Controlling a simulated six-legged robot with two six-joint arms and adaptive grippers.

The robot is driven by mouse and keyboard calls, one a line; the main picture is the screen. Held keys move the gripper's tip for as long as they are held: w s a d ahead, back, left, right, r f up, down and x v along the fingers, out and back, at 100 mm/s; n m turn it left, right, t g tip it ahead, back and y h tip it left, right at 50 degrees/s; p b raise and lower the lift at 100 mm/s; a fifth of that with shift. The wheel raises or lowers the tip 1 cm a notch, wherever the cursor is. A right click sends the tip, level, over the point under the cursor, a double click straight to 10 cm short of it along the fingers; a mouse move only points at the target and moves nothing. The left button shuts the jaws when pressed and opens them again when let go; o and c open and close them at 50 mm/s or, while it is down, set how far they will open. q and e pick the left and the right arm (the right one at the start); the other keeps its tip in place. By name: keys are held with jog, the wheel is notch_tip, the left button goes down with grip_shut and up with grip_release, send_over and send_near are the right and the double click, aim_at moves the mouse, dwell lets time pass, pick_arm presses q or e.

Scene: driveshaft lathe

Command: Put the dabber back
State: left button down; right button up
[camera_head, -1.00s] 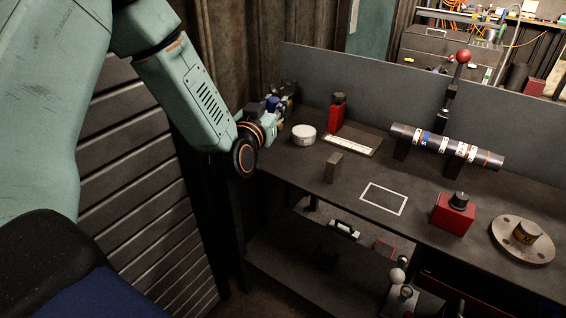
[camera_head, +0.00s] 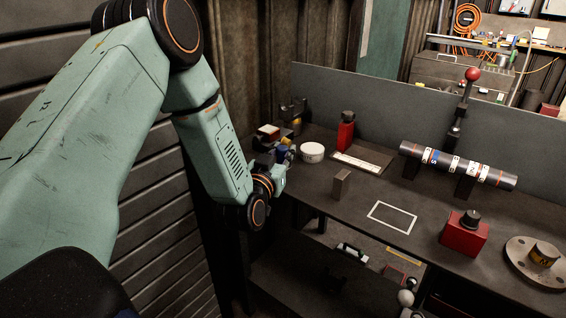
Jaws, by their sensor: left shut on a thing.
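My left gripper (camera_head: 281,150) is at the left end of the bench, beyond the wrist with its orange rings. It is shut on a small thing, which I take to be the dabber. A small dark block with a red and pale top (camera_head: 268,131) shows at the fingers, but they partly hide it and I cannot make out its full shape. A red bottle with a black cap (camera_head: 346,130) stands upright at the back of the bench, apart from the gripper. My right gripper is not in view.
On the bench (camera_head: 325,222) are a round white tin (camera_head: 312,152), a pale strip (camera_head: 362,162), a small brown block (camera_head: 341,184) and an empty white-outlined rectangle (camera_head: 392,217). To the right are a shaft on supports (camera_head: 457,165), a red block with a black knob (camera_head: 465,233) and a flanged disc (camera_head: 538,262).

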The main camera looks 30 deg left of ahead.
pick_arm(q)
jog(key=shift+d+f, duration=0.1)
jog(key=shift+f, duration=0.7)
jog(key=shift+w+d+f, duration=0.1)
jog(key=shift+w+d, duration=0.05)
jog(key=shift+f, duration=0.2)
jog(key=c, duration=1.5)
grip_release()
jog(key=shift+r, duration=0.1)
jog(key=o, duration=0.4)
